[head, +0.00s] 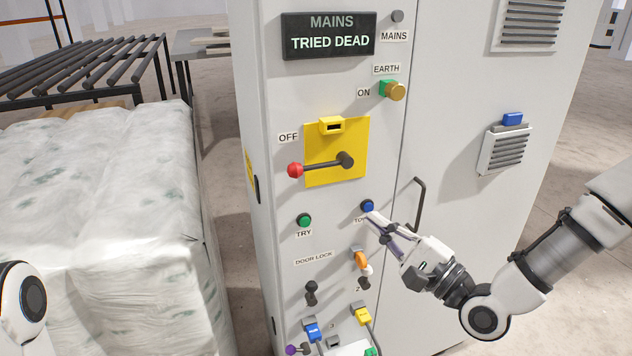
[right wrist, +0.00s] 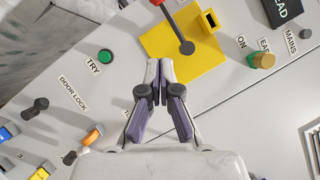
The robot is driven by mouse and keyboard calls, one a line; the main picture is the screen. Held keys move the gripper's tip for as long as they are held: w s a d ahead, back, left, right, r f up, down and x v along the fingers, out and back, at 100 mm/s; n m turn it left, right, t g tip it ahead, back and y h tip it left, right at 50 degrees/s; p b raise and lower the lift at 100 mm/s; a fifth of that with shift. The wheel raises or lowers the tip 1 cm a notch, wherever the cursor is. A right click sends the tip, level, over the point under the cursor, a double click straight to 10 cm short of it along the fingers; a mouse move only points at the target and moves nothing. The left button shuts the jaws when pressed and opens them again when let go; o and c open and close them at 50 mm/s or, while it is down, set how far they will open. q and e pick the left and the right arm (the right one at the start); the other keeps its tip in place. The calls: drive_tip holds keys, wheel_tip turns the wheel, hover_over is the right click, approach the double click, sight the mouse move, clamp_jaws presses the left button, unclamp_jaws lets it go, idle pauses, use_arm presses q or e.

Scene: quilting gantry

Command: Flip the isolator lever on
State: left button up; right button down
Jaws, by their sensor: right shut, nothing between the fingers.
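The isolator lever (head: 322,165) is a dark rod with a red ball knob, pivoted on a yellow plate (head: 318,178) on the grey cabinet. It points left, just below the OFF label (head: 288,138). A yellow hasp (head: 331,126) sits at the plate's top edge. The right wrist view shows the lever's dark pivot (right wrist: 186,47) and part of the red knob. My right gripper (head: 370,216) is shut and empty, with its tips at the blue button below the plate. I cannot tell whether they touch it. My left gripper is out of frame; part of a white arm shows at lower left.
A display (head: 329,36) reads MAINS TRIED DEAD. A green TRY button (head: 304,220), an EARTH knob (head: 392,90) marked ON and a door handle (head: 418,203) are on the cabinet. Several padlocks and tags hang lower down. A wrapped pallet load (head: 100,200) stands at left.

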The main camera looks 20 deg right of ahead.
sight(319, 166)
use_arm(q)
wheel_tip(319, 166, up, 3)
drive_tip(key=p, duration=0.3)
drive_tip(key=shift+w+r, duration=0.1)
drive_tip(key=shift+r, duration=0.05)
use_arm(e)
drive_tip(key=s+a+r+x, duration=0.1)
drive_tip(key=a+x, duration=0.1)
drive_tip(key=x, duration=1.1)
drive_tip(key=shift+a, duration=0.2)
drive_tip(key=shift+s, duration=0.1)
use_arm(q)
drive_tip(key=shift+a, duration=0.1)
use_arm(e)
drive_tip(key=shift+d, duration=0.1)
